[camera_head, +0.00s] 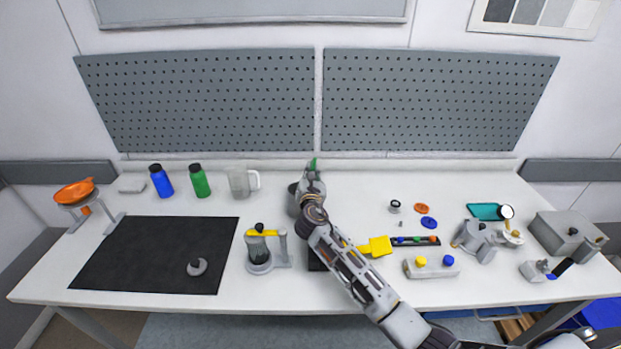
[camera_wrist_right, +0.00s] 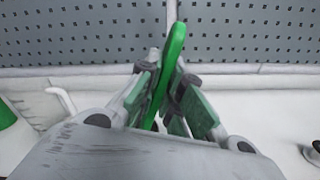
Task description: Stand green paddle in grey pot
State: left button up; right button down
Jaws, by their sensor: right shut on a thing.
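My right gripper (camera_head: 312,170) is shut on the green paddle (camera_head: 313,163), toward the back middle of the table. In the right wrist view the green paddle (camera_wrist_right: 173,62) stands up, slightly tilted, between the fingers (camera_wrist_right: 165,98). Its lower end is hidden by the gripper. The grey pot (camera_head: 293,203) shows just left of my right gripper, partly hidden by the gripper and arm. I cannot tell whether the paddle's lower end is inside the pot or beside it. My left gripper is not in view.
A clear jug (camera_head: 240,182), a green bottle (camera_head: 199,181) and a blue bottle (camera_head: 160,181) stand at back left. A yellow-topped press (camera_head: 259,250) stands left of my arm. The black mat (camera_head: 150,255) is mostly bare.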

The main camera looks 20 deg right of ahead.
jog(key=shift+f, duration=1.05)
jog(key=shift+f, duration=0.1)
jog(key=c, duration=1.6)
grip_release()
jog(key=shift+o, duration=0.2)
jog(key=b+v, duration=0.2)
jog(key=v, duration=1.1)
jog(key=shift+s+r, duration=0.2)
jog(key=shift+s, duration=0.2)
